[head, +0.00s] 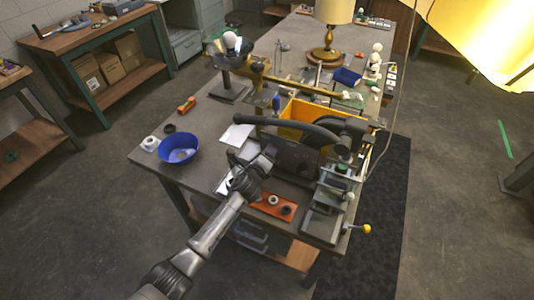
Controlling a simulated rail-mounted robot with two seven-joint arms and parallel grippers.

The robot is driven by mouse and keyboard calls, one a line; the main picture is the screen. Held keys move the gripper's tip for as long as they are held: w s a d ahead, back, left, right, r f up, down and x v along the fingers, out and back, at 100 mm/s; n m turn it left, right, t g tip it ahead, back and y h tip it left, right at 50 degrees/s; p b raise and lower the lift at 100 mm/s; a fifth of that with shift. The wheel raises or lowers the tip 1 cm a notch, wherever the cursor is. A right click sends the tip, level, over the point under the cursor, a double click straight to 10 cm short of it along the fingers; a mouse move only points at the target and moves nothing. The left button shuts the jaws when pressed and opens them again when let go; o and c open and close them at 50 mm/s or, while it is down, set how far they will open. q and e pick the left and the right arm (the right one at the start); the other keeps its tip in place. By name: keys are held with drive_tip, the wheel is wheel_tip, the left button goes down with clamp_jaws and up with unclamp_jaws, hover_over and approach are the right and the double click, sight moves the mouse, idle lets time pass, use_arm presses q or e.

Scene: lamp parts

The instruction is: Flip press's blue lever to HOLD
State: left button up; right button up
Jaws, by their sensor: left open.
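The press (300,158), dark grey with a long curved black arm, stands near the front right of the workbench. A small blue piece (276,102) stands upright on a post just behind the black arm; it may be the blue lever, but it is too small to be sure, and no HOLD marking is readable. My left gripper (266,158) reaches in from the lower left, beside the left face of the press and apart from the blue piece. It is open, and its fingertips are hard to make out against the dark press. My right gripper is not in view.
A blue bowl (179,149) sits at the bench's left edge. An orange-red tray (274,207) with small parts lies at the front edge. A yellow bin (297,113) stands behind the press. A yellow-knobbed handle (366,229) sticks out front right. A lampshade fills the top right corner.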

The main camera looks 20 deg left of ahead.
use_arm(q)
drive_tip(key=s+r+p, duration=0.1)
drive_tip(key=s+p, duration=0.1)
drive_tip(key=s, duration=1.1)
drive_tip(key=shift+s+a+r+p, duration=0.15)
drive_tip(key=shift+s+p, duration=0.2)
drive_tip(key=shift+s, duration=0.05)
